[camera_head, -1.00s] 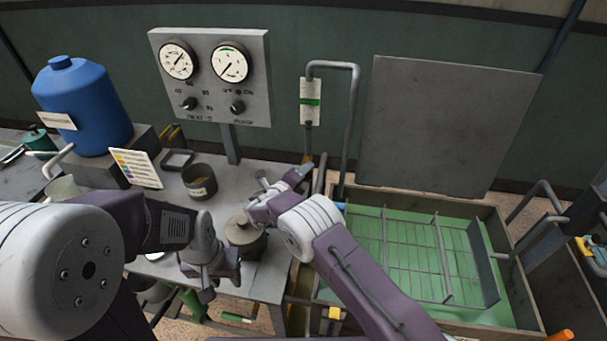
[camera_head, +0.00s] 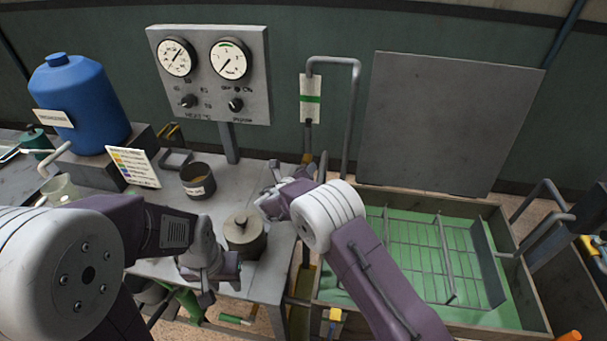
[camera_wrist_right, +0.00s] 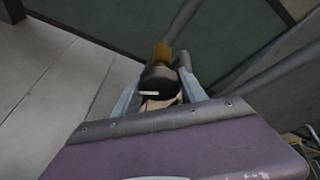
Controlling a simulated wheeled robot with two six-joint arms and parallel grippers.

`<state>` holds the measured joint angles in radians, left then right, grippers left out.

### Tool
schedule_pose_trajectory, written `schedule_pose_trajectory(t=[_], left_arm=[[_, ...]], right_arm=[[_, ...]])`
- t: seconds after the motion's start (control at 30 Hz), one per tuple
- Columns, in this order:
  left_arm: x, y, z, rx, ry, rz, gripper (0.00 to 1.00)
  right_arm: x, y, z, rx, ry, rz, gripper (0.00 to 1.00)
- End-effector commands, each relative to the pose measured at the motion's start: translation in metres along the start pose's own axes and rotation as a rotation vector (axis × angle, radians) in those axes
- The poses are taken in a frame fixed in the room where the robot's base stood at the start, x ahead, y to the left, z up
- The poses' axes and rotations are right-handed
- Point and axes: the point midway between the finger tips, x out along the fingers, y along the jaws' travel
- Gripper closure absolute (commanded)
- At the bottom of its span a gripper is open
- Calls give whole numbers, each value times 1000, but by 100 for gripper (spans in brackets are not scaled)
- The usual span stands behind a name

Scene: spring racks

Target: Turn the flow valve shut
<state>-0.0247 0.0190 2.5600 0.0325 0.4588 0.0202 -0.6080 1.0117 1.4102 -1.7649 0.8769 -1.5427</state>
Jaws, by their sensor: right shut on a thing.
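In the right wrist view, a dark rounded handle (camera_wrist_right: 158,80) with a pale mark sits by a brass-coloured part (camera_wrist_right: 161,55); it looks like the flow valve. My right gripper (camera_wrist_right: 160,88) is shut on it, one blue-grey finger on each side. In the head view, my right gripper (camera_head: 280,178) is by the bench's right edge, near the upright pipes; the wrist and arm largely hide the valve there. My left gripper (camera_head: 208,282) hangs at the bench's front edge, left of the lidded pot, and its jaw gap is not clear.
A lidded pot (camera_head: 245,238) stands close to both grippers. An open tin (camera_head: 198,181), a blue bottle (camera_head: 80,105) and a gauge panel (camera_head: 210,75) are farther back. A green-floored tray with a wire rack (camera_head: 420,258) lies right. A bent pipe (camera_head: 356,120) rises behind.

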Motion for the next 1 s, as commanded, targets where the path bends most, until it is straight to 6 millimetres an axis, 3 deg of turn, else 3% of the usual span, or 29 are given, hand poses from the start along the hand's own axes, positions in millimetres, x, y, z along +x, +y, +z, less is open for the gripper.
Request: schedule_pose_trajectory(t=[0.23, 0.27, 0.33, 0.67, 1.0], left_arm=[[0, 0, 0, 0, 0, 0, 64], [0, 0, 0, 0, 0, 0, 64], [0, 0, 0, 0, 0, 0, 64], [1, 0, 0, 0, 0, 0, 64], [9, 0, 1, 0, 0, 0, 64]], right_arm=[[0, 1, -3, -3, 5, 2, 91], [0, 1, -3, -3, 5, 2, 48], [0, 1, -2, -3, 5, 2, 29], [-2, 1, -1, -2, 1, 1, 29], [-69, 2, -1, -3, 0, 3, 29]])
